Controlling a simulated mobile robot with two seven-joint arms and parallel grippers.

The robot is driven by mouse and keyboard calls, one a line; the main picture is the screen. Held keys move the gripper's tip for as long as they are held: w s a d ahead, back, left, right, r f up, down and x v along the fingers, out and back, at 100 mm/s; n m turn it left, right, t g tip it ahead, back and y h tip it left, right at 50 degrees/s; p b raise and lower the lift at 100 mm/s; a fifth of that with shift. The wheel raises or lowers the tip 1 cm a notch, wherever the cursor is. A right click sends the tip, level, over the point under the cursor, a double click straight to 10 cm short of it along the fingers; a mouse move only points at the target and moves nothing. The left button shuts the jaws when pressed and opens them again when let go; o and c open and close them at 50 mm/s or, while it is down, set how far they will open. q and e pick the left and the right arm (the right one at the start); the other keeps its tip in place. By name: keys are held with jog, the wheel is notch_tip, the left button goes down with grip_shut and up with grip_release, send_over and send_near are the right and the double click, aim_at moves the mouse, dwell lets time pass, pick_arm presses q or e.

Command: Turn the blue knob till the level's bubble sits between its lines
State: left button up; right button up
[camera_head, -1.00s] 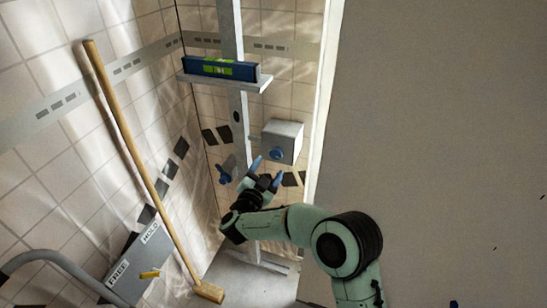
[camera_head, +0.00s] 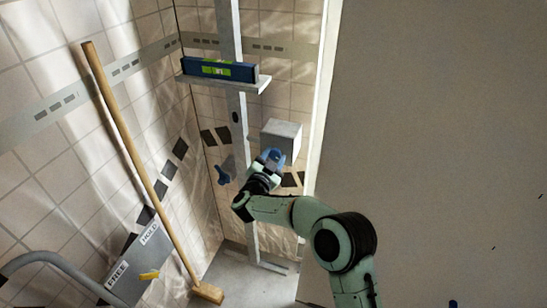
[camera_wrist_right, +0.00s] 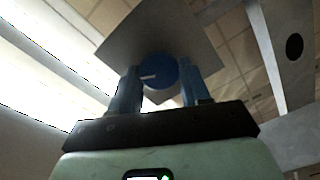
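The blue knob (camera_wrist_right: 160,72) shows in the right wrist view as a disc with a pale pointer line, on the face of a grey box (camera_wrist_right: 165,30). In the head view the grey box (camera_head: 282,139) is beside the upright post. My right gripper (camera_head: 271,157) is at the knob and hides most of it there. In the right wrist view its two blue fingers (camera_wrist_right: 160,85) stand either side of the knob; I cannot tell whether they press on it. The blue level (camera_head: 219,69) lies on a shelf; its bubble is too small to read. My left gripper is out of view.
The shelf (camera_head: 255,87) crosses the post (camera_head: 238,115). A blue handle (camera_head: 222,175) is left of the post. A broom-like wooden pole (camera_head: 140,165) leans on the tiled wall. A HOLD/FREE plate (camera_head: 135,262) has a yellow lever (camera_head: 149,274). A large plain panel (camera_head: 450,150) fills the right.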

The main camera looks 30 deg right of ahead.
jog(key=shift+r+n+p, duration=0.2)
jog(key=shift+n+p, duration=0.8)
jog(key=shift+p, duration=0.25)
jog(key=shift+w+n+p, duration=0.1)
jog(key=shift+n+p, duration=1)
jog(key=shift+p, duration=0.15)
jog(key=shift+n+p, duration=0.35)
jog(key=shift+n, duration=0.05)
pick_arm(q)
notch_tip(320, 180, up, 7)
jog(key=p, duration=0.2)
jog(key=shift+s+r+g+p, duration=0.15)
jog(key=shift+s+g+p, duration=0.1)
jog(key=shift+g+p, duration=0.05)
pick_arm(e)
jog(key=shift+a+f+n, duration=0.1)
jog(key=shift+n, duration=1.4)
jog(key=o, duration=1)
